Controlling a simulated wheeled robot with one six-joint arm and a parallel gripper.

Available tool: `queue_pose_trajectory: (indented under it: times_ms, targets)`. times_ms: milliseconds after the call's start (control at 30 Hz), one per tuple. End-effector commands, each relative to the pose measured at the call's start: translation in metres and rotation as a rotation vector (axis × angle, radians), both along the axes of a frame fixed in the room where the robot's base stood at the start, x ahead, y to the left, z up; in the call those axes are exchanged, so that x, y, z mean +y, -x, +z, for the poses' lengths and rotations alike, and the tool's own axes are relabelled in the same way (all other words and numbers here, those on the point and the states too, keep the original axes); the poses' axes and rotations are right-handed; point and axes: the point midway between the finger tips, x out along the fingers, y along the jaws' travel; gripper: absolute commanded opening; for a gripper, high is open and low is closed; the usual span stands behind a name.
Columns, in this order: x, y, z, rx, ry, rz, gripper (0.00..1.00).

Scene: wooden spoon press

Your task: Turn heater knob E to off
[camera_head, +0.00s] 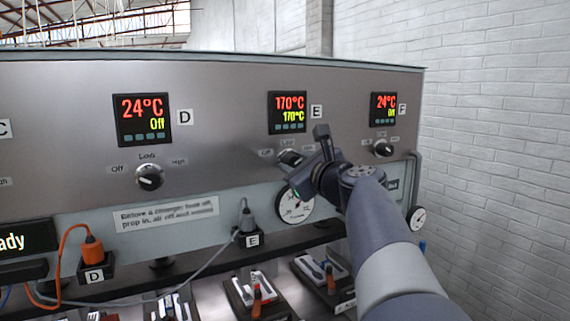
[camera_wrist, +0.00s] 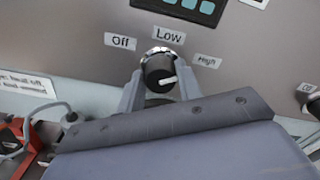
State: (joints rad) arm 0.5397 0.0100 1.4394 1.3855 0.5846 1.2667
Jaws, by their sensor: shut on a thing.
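Heater knob E (camera_head: 289,157) is a dark round knob with a silver base on the metal panel, below the display (camera_head: 289,111) by label E, which reads 170°C in red and 170°C in yellow. My gripper (camera_head: 297,166) reaches it from the lower right and partly covers it. In the wrist view, knob E (camera_wrist: 158,70) sits between my two grey fingers, shut on its sides. Its white mark lies at the lower right of its face. The labels Off (camera_wrist: 121,41), Low (camera_wrist: 168,36) and High (camera_wrist: 207,61) arc above it.
Knob D (camera_head: 149,177) is to the left and knob F (camera_head: 383,148) to the right; both displays read 24°C and Off. A round gauge (camera_head: 295,206) lies just below my gripper. Plugs and cables hang below, including plug E (camera_head: 247,221).

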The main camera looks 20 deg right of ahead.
Motion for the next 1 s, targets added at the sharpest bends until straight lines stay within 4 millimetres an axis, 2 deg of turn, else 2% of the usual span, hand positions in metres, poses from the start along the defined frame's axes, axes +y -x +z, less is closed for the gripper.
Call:
queue_pose_trajectory:
  times_ms: [367, 1000]
  targets:
    - [0.0004, -0.0001, -0.0030, -0.005, 0.131, 0.000, 0.11]
    - [0.0014, -0.0003, -0.0061, -0.025, 0.718, 0.000, 0.11]
